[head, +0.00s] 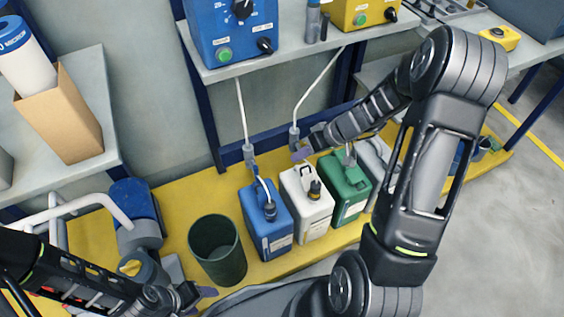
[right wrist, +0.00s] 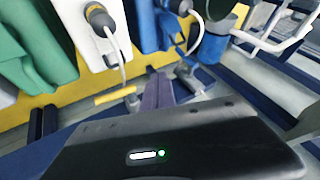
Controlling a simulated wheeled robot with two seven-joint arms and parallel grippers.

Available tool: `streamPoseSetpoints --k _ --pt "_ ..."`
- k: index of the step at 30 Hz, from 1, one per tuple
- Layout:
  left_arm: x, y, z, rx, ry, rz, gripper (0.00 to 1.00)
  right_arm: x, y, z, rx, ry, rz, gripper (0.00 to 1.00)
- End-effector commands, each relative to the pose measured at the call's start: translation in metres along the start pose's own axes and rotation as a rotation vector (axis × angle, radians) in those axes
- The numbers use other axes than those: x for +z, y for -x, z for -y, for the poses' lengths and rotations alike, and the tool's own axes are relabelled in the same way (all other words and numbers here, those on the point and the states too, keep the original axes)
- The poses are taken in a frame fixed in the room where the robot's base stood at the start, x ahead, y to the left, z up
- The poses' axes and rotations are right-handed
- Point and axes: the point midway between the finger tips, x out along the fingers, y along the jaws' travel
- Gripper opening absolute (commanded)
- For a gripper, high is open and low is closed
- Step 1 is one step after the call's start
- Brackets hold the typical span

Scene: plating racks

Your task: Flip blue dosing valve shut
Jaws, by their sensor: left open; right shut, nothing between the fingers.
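The blue dosing valve (head: 249,156) is a small grey and blue fitting at the lower end of the hose under the blue control box (head: 233,30). A hose runs from it to the blue canister (head: 268,235). In the right wrist view its grey body (right wrist: 188,76) shows right of my fingers; its lever angle is too small to tell. My right gripper (head: 301,152) is shut and empty, right of the blue valve and by the second valve (head: 294,136). In the right wrist view the fingers (right wrist: 158,90) are together. My left gripper (head: 199,294) is open and low, near the bin.
White (head: 302,210) and green (head: 345,200) canisters stand right of the blue one on the yellow platform. A dark green bin (head: 218,255) stands left. A yellow lever (right wrist: 115,95) lies left of my right fingers. The shelf (head: 285,62) overhangs the valves.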

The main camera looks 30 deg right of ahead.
Motion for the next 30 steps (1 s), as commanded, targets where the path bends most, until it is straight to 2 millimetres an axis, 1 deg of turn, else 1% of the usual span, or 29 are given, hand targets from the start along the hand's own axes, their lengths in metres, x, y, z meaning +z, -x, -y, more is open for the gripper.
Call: streamPoseSetpoints --k 5,17,18,22,26,30 --pt "0.000 -0.006 0.002 0.000 0.001 -0.001 0.60 0.001 -0.021 0.000 -0.002 -0.001 0.002 0.00" --pt "-0.005 -0.021 0.012 -0.005 0.007 -0.012 0.60 0.002 -0.100 0.000 -0.003 0.000 0.004 0.00" --pt "-0.005 -0.020 0.012 -0.006 0.008 -0.012 0.60 0.000 -0.102 0.008 -0.004 0.003 0.002 0.00" --pt "-0.006 -0.021 0.012 -0.006 0.008 -0.013 0.60 0.001 -0.109 0.024 -0.002 0.001 0.002 0.00" --pt "-0.006 -0.021 0.012 -0.006 0.008 -0.013 0.60 0.000 -0.113 0.033 -0.001 0.001 0.001 0.00" --pt "-0.006 -0.021 0.012 -0.006 0.008 -0.013 0.60 0.000 -0.115 0.036 0.000 0.000 0.001 0.00"
